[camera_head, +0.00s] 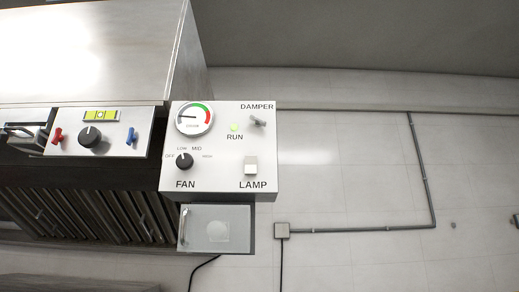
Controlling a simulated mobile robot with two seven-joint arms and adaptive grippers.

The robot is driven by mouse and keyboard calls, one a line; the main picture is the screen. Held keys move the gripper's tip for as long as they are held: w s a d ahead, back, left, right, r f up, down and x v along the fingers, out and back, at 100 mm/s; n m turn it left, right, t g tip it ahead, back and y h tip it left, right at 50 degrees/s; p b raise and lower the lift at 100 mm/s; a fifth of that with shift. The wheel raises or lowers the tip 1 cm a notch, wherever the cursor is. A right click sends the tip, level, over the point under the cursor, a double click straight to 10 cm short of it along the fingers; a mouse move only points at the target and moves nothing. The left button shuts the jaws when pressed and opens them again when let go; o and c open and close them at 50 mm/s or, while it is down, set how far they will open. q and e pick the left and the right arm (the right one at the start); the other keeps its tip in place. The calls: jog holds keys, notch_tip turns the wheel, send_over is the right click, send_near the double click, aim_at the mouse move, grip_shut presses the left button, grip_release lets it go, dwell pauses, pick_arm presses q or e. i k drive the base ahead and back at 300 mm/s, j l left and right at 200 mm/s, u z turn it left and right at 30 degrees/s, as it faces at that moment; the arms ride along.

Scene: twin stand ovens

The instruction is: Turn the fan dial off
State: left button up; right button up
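The fan dial (184,162) is a small black knob at the lower left of a white control panel (218,172). The labels OFF, LOW, MID and HIGH run around it from left to right. Its pale pointer mark seems to face roughly up, near LOW, rather than left toward OFF; it is too small to be certain. Neither of my grippers is in view, and nothing covers the dial.
The panel also has a round gauge (194,119), a damper lever (257,122) and a lamp switch (250,166). A second panel with a black knob (91,138) is at left. A grey box (214,229) hangs below. The tiled wall at right carries conduit (424,175).

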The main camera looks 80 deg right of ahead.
aim_at(184, 161)
jog(key=z, duration=2.15)
